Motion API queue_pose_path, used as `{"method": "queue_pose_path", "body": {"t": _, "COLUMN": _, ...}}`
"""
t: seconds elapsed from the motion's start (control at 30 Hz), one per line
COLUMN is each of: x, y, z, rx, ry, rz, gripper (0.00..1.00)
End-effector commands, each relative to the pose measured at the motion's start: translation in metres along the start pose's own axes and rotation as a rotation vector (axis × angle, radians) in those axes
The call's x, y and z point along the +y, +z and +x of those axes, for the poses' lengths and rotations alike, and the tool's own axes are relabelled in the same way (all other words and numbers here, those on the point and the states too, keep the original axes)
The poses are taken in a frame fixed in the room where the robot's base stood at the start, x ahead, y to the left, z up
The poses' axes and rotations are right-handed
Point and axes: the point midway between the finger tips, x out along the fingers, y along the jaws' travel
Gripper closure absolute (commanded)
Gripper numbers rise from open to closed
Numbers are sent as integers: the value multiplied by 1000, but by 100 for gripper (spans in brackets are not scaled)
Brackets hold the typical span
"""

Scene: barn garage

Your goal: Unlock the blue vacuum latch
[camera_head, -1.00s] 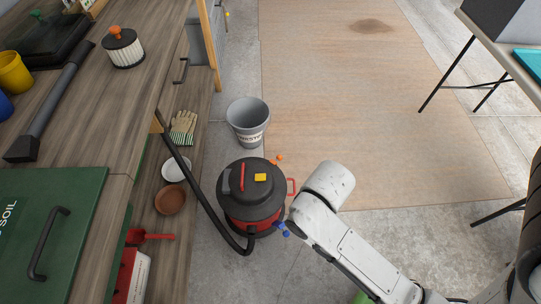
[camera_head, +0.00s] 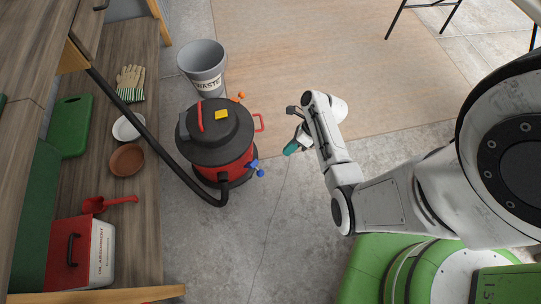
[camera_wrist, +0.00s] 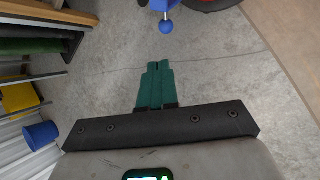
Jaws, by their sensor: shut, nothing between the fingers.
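The vacuum (camera_head: 238,163), red with a black lid, stands on the concrete floor left of centre in the head view. Its blue latch (camera_head: 256,168) with a round knob sticks out low on the side facing my arm. An orange-knobbed latch (camera_head: 240,97) is on its far side. My gripper (camera_head: 291,148) has teal fingers, shut and empty, right of the blue latch and apart from it. In the wrist view the shut fingers (camera_wrist: 155,66) point toward the blue latch (camera_wrist: 165,15) at the top edge, with floor showing between them.
A black hose (camera_head: 150,140) runs from the vacuum to the workbench at left. A grey waste bucket (camera_head: 203,66) stands behind the vacuum. The lower shelf holds bowls, gloves (camera_head: 131,83) and a red box (camera_head: 75,255). The floor between vacuum and gripper is clear.

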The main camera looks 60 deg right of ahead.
Motion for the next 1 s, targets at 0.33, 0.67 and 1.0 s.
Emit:
{"method": "queue_pose_path", "body": {"t": 0.33, "x": -19, "y": -5, "z": 21, "rx": -73, "ry": 17, "rz": 239, "gripper": 100}}
{"method": "queue_pose_path", "body": {"t": 0.67, "x": -19, "y": -3, "z": 83, "rx": -69, "ry": 18, "rz": 234, "gripper": 100}}
{"method": "queue_pose_path", "body": {"t": 1.0, "x": -18, "y": 3, "z": 137, "rx": -70, "ry": 16, "rz": 233, "gripper": 100}}
